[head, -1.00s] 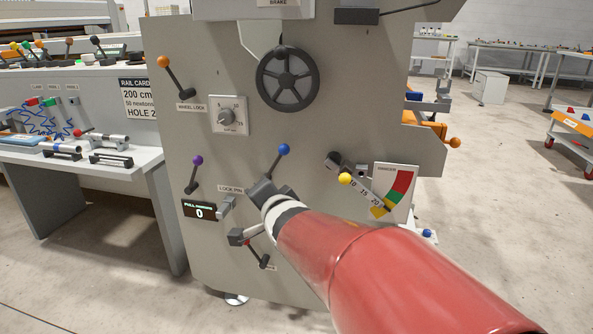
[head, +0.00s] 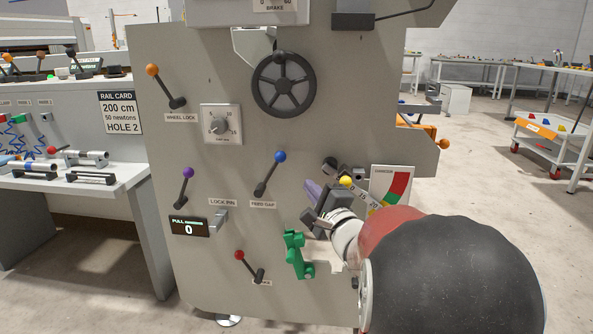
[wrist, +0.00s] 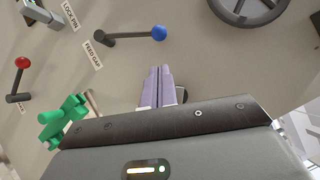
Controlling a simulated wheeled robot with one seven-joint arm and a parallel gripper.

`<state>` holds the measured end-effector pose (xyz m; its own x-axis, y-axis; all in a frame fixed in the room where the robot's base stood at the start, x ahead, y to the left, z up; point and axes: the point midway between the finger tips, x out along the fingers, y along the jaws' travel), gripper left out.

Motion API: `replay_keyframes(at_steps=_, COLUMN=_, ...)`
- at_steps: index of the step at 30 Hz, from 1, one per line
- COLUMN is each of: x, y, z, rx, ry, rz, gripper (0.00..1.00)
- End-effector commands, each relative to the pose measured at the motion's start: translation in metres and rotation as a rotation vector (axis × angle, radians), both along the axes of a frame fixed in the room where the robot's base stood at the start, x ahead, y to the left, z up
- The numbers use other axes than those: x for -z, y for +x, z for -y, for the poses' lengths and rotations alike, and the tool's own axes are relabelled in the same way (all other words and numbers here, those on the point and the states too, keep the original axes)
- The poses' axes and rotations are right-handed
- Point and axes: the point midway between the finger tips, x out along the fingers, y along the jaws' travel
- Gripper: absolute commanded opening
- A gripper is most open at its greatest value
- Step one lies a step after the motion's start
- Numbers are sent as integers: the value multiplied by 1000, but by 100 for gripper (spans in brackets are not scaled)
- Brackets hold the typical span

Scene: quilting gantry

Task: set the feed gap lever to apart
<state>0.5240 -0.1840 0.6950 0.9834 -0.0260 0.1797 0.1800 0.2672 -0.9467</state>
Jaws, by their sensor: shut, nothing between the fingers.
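The feed gap lever (head: 270,173) is a dark arm with a blue ball knob on the grey machine panel. It leans up and slightly right from its pivot, above its FEED GAP label (head: 262,204). In the wrist view the lever (wrist: 130,37) lies almost sideways, with its knob to the right. My gripper (head: 311,188) is to the right of the lever and apart from it. Its pale purple fingers (wrist: 159,70) are together and empty, below the knob in the wrist view. No markings for the lever's positions can be read.
A yellow-knobbed lever (head: 346,182) and a coloured dial plate (head: 391,186) are close to my gripper. A green handle (head: 296,255) is below left of it. A purple-knobbed lever (head: 186,184), a red-knobbed lever (head: 248,266) and a handwheel (head: 283,84) surround the feed gap lever.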

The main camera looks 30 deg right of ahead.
Motion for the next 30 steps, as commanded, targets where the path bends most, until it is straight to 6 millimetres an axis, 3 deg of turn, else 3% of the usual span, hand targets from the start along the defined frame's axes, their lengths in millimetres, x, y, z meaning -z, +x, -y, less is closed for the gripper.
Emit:
replay_keyframes(at_steps=5, x=-3, y=15, z=0, rx=-2, ry=-1, rz=1, gripper=0)
replay_keyframes(at_steps=18, x=-16, y=87, z=2, rx=-1, ry=-2, rz=-1, gripper=0)
replay_keyframes(at_steps=30, x=-18, y=98, z=2, rx=1, ry=-1, rz=0, gripper=0)
